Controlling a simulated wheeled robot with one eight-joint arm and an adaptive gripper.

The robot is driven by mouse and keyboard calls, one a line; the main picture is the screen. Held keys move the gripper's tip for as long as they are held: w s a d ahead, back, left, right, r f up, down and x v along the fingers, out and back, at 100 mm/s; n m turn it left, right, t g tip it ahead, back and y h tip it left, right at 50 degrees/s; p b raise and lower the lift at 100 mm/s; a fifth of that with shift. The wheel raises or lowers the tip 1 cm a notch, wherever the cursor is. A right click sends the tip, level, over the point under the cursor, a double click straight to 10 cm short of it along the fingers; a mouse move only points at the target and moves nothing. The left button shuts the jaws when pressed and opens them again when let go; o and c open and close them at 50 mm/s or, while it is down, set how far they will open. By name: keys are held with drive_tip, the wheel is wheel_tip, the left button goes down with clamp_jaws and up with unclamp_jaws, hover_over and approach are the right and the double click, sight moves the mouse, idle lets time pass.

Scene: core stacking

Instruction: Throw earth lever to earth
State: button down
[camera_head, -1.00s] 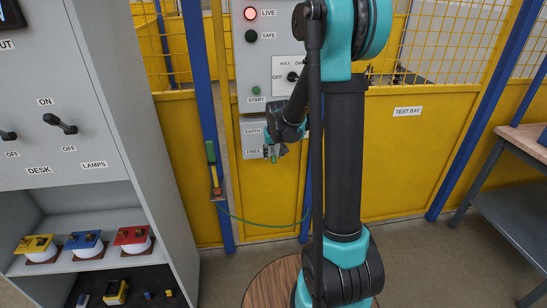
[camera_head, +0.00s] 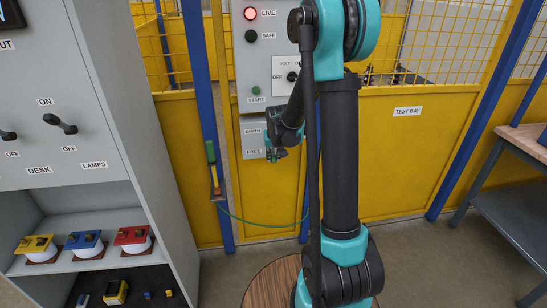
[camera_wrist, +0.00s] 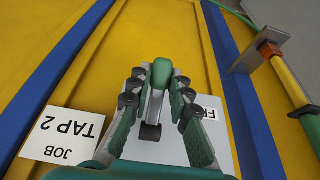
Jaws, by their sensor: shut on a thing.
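The earth lever (camera_wrist: 160,78) has a green knob on a metal shank, seen in the wrist view between my fingers. My gripper (camera_wrist: 160,82) is shut on it, one finger on each side of the knob. In the head view my gripper (camera_head: 276,155) is at the small grey lever box (camera_head: 249,129), marked EARTH above and FREE below. It hides the lever and part of the box there. In the wrist view the knob points up the picture, and the FREE label (camera_wrist: 209,113) is partly covered by a finger.
The LIVE lamp (camera_head: 250,13) glows red above the dark SAFE lamp (camera_head: 251,36). A green-handled rod (camera_head: 211,160) with a green cable (camera_head: 260,224) hangs left of the box. A JOB TAP 2 label (camera_wrist: 67,136) is beside my gripper. A grey cabinet (camera_head: 90,110) stands left.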

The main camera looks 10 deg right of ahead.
sight(274, 161)
idle(0.4)
drive_tip(key=shift+s+r+g, duration=0.2)
drive_tip(key=shift+r+g, duration=0.25)
drive_tip(key=shift+g, duration=0.55)
drive_tip(key=shift+s+r+g, duration=0.2)
drive_tip(key=shift+r+g, duration=0.25)
drive_tip(key=shift+g, duration=0.55)
drive_tip(key=shift+s+r+g, duration=0.2)
drive_tip(key=shift+r+g, duration=0.25)
drive_tip(key=shift+g, duration=0.55)
drive_tip(key=c, duration=1.4)
unclamp_jaws()
drive_tip(key=shift+r, duration=0.1)
wheel_tip(274, 161, up, 10)
